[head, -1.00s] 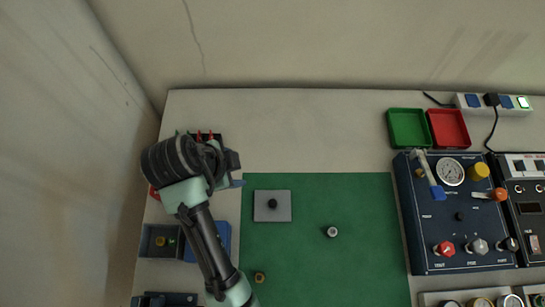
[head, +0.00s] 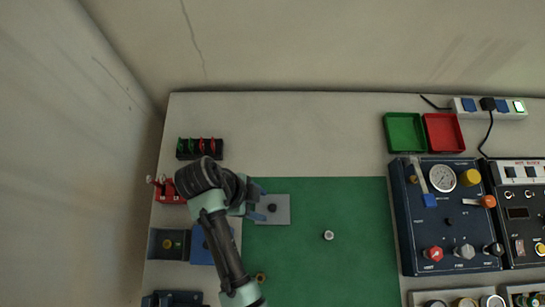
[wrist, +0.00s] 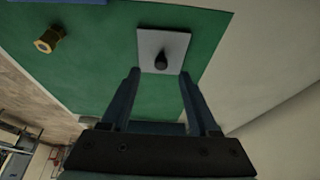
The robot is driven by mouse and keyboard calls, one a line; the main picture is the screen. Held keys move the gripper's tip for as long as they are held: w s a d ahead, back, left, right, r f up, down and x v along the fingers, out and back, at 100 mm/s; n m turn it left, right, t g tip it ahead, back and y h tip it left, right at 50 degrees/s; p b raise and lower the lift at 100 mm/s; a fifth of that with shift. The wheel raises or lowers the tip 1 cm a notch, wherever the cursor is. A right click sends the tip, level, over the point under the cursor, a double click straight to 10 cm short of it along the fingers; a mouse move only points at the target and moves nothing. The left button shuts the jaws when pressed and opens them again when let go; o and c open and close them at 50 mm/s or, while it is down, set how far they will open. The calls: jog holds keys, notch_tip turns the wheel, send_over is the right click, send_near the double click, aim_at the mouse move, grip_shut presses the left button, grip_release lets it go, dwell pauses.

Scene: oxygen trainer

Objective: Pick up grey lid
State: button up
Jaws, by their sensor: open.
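The grey lid (head: 280,216) is a flat square plate with a dark knob (head: 272,208) in its middle. It lies on the green mat (head: 340,262) near the mat's upper left corner. In the wrist view the lid (wrist: 150,38) lies ahead of my gripper (wrist: 160,80), with its dark knob (wrist: 161,60) between the lines of the two fingers. My gripper (head: 258,200) is open and empty, at the lid's left side in the head view. Whether a finger touches the lid, I cannot tell.
A small silver cylinder (head: 328,235) and a brass fitting (head: 261,278) stand on the mat. A blue control panel (head: 430,235) is at the right. Green (head: 404,133) and red (head: 443,133) trays lie behind. Racks (head: 200,148) line the left side.

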aim_at(272, 207)
jog(key=shift+p+x, duration=0.7)
jog(key=shift+x, duration=2)
jog(key=shift+w+d+r, duration=0.1)
jog(key=shift+d, duration=0.1)
jog(key=shift+c, duration=0.2)
grip_shut()
